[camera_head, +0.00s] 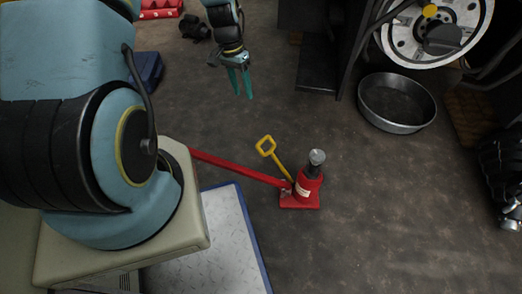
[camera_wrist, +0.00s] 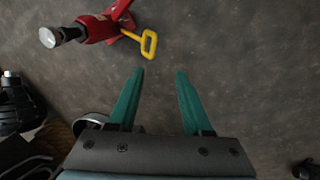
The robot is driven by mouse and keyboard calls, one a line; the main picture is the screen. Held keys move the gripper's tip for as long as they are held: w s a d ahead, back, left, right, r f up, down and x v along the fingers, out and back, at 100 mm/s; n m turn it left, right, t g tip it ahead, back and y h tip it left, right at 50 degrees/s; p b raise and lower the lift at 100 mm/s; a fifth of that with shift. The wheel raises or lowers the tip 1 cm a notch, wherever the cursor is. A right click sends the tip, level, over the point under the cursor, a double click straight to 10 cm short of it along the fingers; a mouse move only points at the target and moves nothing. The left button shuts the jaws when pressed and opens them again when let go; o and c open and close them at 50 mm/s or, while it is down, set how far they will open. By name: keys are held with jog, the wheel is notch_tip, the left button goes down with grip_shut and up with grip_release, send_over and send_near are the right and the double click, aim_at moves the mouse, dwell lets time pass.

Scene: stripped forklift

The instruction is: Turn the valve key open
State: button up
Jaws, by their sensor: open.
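The yellow valve key (camera_head: 273,157) has a loop handle and joins a red bottle jack (camera_head: 308,187) standing on the floor. It also shows in the wrist view (camera_wrist: 149,43), with its loop ahead of my fingertips and the red jack (camera_wrist: 97,28) to its upper left. My gripper (camera_head: 242,96) has green fingers and hangs above and behind the key in the head view. In the wrist view my gripper (camera_wrist: 160,73) is open and empty, its fingers apart and not touching the key. The key's far end at the jack is partly hidden.
A red handle bar (camera_head: 235,166) runs left from the jack. A white panel with a blue edge (camera_head: 215,245) lies at lower left. A round metal pan (camera_head: 397,103) and the forklift wheel (camera_head: 434,30) are at upper right. The floor around the key is mostly clear.

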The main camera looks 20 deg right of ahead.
jog(key=shift+m+g, duration=0.3)
jog(key=shift+m, duration=0.4)
jog(key=b+x, duration=0.2)
jog(key=x, duration=0.5)
jog(key=d+b+x, duration=0.1)
jog(key=b+x, duration=0.2)
jog(key=x, duration=0.4)
jog(key=w+d+b+x, duration=0.1)
jog(key=b+x, duration=0.1)
jog(key=x, duration=0.5)
jog(key=shift+d+f, duration=0.25)
grip_shut()
